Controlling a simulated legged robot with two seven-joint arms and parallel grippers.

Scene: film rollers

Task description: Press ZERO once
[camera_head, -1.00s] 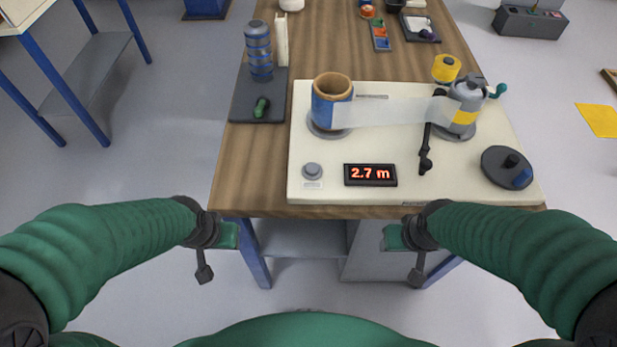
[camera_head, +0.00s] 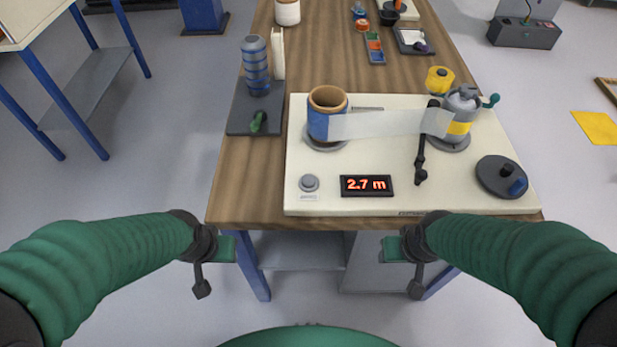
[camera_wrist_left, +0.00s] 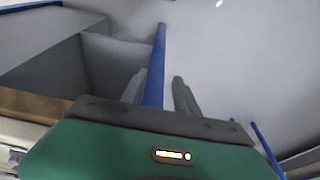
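A round grey button (camera_head: 309,183) sits at the front left of the cream board (camera_head: 430,204). A small label in front of it is too small to read. A black display (camera_head: 366,185) to its right shows "2.7 m" in red. My left gripper (camera_head: 202,284) hangs in front of the table edge, below and left of the button and apart from it. In the left wrist view its two fingers (camera_wrist_left: 158,92) stand apart with nothing between them. My right gripper (camera_head: 416,284) is in front of the table edge on the right; its opening cannot be made out.
A blue roll (camera_head: 318,120) and a grey crank roller (camera_head: 461,108) stand on the board with a pale film strip (camera_head: 385,124) between them. A black lever (camera_head: 421,160) and a dark disc (camera_head: 492,176) are to the right. A dark tray (camera_head: 240,122) is left of the board.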

